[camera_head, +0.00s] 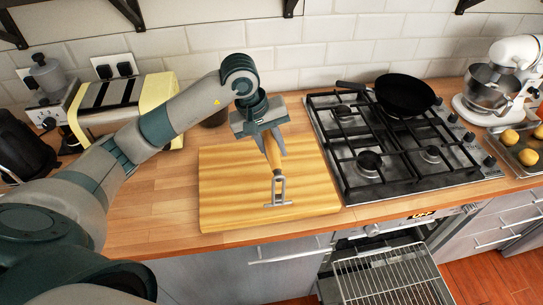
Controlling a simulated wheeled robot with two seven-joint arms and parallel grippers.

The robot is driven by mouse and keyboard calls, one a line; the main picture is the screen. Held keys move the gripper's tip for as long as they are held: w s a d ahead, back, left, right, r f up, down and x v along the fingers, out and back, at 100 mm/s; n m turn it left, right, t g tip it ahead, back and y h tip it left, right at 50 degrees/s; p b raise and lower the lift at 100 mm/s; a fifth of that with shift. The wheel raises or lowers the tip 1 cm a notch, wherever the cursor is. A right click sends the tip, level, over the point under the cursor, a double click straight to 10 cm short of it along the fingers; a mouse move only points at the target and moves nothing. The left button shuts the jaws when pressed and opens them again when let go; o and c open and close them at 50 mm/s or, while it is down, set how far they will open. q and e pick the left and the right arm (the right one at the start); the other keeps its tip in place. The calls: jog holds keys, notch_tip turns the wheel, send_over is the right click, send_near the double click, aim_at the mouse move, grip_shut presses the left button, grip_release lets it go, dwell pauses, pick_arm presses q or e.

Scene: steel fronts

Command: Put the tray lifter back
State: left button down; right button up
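The tray lifter (279,190) has a wooden handle and a looped metal end. It shows over the wooden cutting board (225,208), metal end toward the counter's front edge. My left gripper (273,153) comes in from above, with its fingers on either side of the handle, and appears shut on it. The top of the handle is hidden by the gripper. I cannot tell whether the metal end touches the board. My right gripper is not in view.
A gas hob (357,188) with a black pan (404,94) stands right of the board. A tray of rolls (527,157) and a mixer (491,88) are far right. A yellow toaster (157,92) stands behind my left arm. Below, the oven is open, showing a wire rack (385,280).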

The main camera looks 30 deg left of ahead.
pick_arm(q)
jog(key=shift+s+a+f, duration=0.2)
jog(key=shift+s, duration=0.1)
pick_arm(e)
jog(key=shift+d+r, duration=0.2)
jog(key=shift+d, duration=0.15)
